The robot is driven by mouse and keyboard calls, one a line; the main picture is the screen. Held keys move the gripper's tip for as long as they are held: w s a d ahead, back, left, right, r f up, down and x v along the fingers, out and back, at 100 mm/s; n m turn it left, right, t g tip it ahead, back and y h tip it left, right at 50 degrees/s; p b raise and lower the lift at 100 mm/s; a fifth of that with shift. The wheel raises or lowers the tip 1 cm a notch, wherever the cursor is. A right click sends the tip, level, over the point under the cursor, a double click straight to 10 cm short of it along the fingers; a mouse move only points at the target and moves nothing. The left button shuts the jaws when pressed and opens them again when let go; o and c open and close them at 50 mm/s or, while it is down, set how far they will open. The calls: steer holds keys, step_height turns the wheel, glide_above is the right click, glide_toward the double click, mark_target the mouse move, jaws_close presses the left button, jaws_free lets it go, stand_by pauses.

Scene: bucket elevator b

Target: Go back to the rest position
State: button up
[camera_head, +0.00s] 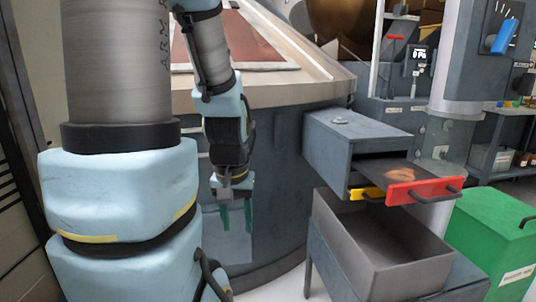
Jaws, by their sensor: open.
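My gripper (236,215) hangs at the end of my arm, left of the middle of the head view. Its green fingers point down and stand apart with nothing between them. It is in front of the dark curved wall of a large round machine (281,190). To its right, a grey metal box (345,143) has a drawer pulled out, with a red front (426,190). The gripper is apart from the box and the drawer.
An open grey bin (335,233) stands below the drawer. A yellow handle piece (366,194) sits under the box. A green container (490,240) is at the right. A blue lever (504,37) is on a grey column at upper right. Shelves stand behind.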

step_height(320, 180, up, 13)
steer(key=p, duration=1.1)
steer(key=shift+o, duration=0.4)
steer(key=shift+f, duration=0.1)
